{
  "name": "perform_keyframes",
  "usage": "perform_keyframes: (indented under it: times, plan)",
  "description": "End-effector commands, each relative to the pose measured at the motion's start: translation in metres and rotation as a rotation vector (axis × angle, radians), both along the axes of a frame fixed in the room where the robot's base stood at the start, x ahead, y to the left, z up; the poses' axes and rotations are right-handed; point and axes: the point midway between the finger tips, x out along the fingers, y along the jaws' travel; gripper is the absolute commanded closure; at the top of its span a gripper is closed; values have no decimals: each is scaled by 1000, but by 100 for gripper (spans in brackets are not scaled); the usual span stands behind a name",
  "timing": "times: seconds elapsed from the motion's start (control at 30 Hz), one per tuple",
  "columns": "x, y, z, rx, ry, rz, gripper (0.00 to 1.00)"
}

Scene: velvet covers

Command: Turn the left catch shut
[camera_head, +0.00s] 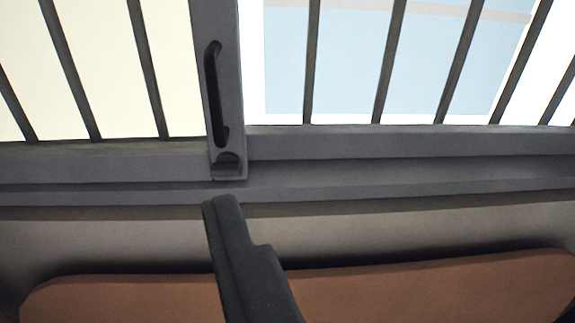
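A dark, elongated catch or handle (215,95) is fixed along a grey upright post (232,60) left of the middle. It runs nearly vertically, with its ends against the post. Below it, a small rounded dark piece (227,160) sits at the post's foot. No second catch is in view, so I cannot tell whether this is the left one. My gripper (222,203) shows as one dark stepped shape rising from the bottom edge. Its tip appears just below the post's foot in the picture. I cannot tell whether it touches anything, and its fingers cannot be told apart.
Dark bars (388,62) stand on both sides of the post, with bright panes behind them. A grey horizontal rail (400,145) runs across below the bars. A brown rounded panel (430,290) lies along the bottom, behind my gripper.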

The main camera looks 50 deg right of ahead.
Motion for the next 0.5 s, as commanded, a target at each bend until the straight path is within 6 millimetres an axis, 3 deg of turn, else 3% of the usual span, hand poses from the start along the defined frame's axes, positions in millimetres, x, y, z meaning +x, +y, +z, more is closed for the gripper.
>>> perform_keyframes:
  times: [0.03, 0.3, 0.5]
  plan:
    - [9, -11, -25, -13, -8, -55, 40]
    - [59, -50, -110, -52, -57, -242, 40]
    - [82, -70, -152, -61, -69, -300, 40]
